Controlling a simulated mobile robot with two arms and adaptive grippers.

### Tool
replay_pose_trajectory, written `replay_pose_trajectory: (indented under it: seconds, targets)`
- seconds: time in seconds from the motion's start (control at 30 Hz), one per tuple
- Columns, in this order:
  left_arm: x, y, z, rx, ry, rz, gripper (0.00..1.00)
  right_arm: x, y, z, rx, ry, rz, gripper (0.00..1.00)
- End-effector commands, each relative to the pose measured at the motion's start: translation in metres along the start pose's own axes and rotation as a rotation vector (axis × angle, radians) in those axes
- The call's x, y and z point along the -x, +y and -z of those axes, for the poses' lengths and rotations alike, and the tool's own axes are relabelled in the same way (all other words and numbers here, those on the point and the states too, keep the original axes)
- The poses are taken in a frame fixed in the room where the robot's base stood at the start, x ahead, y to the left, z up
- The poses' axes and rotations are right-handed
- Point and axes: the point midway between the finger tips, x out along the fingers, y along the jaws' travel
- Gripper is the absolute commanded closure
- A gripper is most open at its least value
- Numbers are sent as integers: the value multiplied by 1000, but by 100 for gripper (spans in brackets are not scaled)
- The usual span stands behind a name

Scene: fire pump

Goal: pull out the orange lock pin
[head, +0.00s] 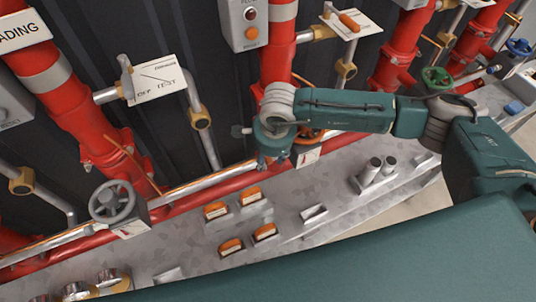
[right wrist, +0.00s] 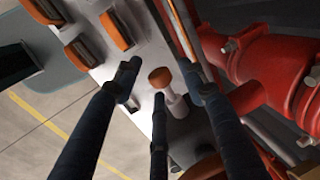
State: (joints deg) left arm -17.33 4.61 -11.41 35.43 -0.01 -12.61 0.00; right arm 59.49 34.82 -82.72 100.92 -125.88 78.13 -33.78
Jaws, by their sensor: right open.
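The orange lock pin (right wrist: 160,79) shows in the right wrist view as a round orange knob on a pale shaft, near the middle of the picture. My right gripper (head: 266,158) is open over the grey ledge in the head view, its fingers pointing down and partly hidden by the wrist. In the right wrist view its dark fingers stand spread around the knob, one on each side and one below it in the picture. I cannot tell whether any finger touches it. In the head view the pin seems hidden behind my gripper. My left gripper is not in view.
A grey handwheel (head: 112,202) is at left. A sign plate (head: 157,83) hangs on the pipework.

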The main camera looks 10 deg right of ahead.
Motion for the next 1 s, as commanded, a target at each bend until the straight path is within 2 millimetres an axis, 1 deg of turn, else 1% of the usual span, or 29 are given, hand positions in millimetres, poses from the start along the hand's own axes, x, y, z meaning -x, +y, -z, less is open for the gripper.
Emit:
replay_pose_trajectory:
  seconds: [0.23, 0.27, 0.4, 0.47, 0.67, 0.73, 0.9, 1.0]
  targets:
    - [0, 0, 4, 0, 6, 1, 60, -2, 0, 0, 1, -1, 0, 58]
    - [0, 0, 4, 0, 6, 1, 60, -2, 0, 0, 0, -1, 0, 60]
    - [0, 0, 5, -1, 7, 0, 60, -1, 0, 0, 0, -1, 0, 88]
    - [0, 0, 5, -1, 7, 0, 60, -1, 0, 0, 1, -2, 0, 100]
    - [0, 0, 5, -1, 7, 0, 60, -1, -1, -1, 2, -3, 2, 100]
    - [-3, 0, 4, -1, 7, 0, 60, -2, -1, -4, 3, -4, 3, 100]
    - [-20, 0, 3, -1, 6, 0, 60, -5, -1, -26, 7, -8, 5, 100]
    - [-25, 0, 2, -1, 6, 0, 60, -3, -1, -36, 7, -8, 6, 100]
